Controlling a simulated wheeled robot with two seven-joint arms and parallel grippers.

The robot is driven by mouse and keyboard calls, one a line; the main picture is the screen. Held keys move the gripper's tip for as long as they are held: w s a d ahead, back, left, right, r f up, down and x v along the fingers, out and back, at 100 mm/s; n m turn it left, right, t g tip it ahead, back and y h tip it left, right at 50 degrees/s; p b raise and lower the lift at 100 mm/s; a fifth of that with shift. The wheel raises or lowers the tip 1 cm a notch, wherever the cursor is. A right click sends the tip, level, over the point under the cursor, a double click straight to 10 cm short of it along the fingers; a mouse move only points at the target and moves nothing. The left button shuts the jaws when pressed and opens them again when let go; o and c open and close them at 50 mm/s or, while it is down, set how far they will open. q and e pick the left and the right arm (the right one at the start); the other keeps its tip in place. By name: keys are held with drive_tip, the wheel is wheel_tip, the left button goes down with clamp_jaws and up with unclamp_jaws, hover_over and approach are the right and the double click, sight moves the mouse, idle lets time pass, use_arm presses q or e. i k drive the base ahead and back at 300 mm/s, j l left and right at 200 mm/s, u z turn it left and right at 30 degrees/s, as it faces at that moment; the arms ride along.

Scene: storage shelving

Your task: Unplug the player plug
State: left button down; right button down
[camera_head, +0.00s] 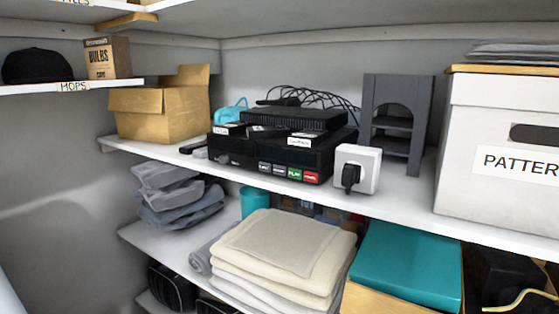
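A black player (275,157) with a row of coloured buttons stands on the middle shelf, with a thinner black box (293,118) and small labelled items on top. Just right of it, near the shelf's front edge, is a white socket block (367,158). A black plug (350,178) sits against the block's front face and looks plugged in. Several black cables (318,97) loop up behind the player. I cannot trace which cable runs to the plug. Neither of my grippers is in view.
A grey arched stand (397,119) is behind the socket block, and a large white box (500,190) is to the right. An open cardboard box (160,111) is to the left. Folded cream cloths (285,245) and a teal box (408,265) lie on the shelf below.

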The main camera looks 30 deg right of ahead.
sight(351, 173)
drive_tip(key=z, duration=1.35)
